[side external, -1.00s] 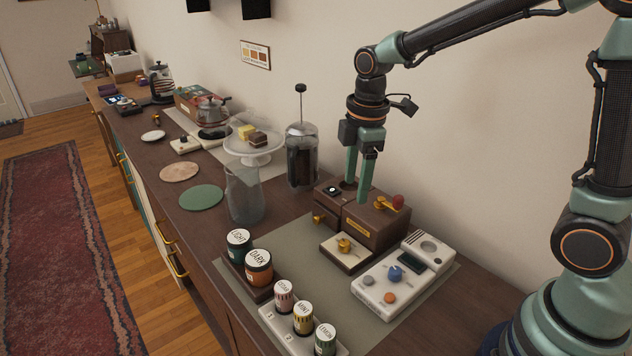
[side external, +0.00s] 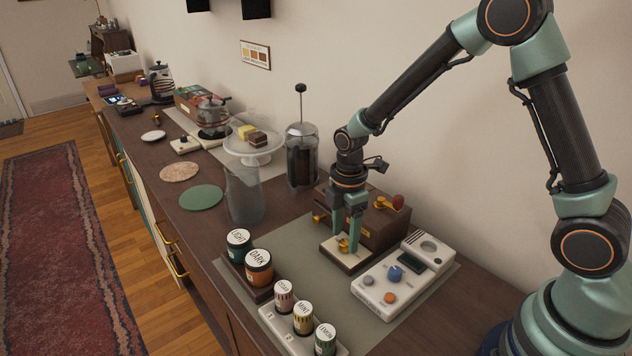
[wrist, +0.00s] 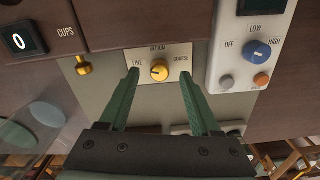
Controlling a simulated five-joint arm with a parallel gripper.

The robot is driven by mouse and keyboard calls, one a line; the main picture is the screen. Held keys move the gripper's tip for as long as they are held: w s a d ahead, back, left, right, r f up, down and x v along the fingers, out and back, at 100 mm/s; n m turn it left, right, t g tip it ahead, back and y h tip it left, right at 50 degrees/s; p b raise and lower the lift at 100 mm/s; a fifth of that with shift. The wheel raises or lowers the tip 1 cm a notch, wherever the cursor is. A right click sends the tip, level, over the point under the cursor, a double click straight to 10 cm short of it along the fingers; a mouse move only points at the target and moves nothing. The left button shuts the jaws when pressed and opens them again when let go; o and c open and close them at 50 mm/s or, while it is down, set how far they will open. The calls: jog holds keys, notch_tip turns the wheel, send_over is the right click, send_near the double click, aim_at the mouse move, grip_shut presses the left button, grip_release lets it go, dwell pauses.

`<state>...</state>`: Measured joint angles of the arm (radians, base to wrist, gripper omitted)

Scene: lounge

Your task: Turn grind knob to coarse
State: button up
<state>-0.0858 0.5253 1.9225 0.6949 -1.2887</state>
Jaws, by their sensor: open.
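The grind knob (wrist: 159,72) is a brass knob on a pale plate (wrist: 183,55) marked fine, medium and coarse. Its light pointer line seems to be near the medium mark, though it is small. In the side view the knob (side external: 344,245) sits on its plate in front of the brown wooden grinder (side external: 375,228). My gripper (wrist: 162,78) is open, with one green finger on each side of the knob and apart from it in the wrist view. In the side view my gripper (side external: 345,247) points down at the knob, and its fingers partly hide the knob and the grinder.
A white control box (side external: 378,289) with a blue dial (side external: 395,273) stands close on the right. Light and dark canisters (side external: 258,266) and small jars (side external: 302,317) stand at the front. A French press (side external: 302,155) and glass pitcher (side external: 245,195) are behind.

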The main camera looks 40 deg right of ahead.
jog(key=shift+f, duration=0.85)
grip_shut()
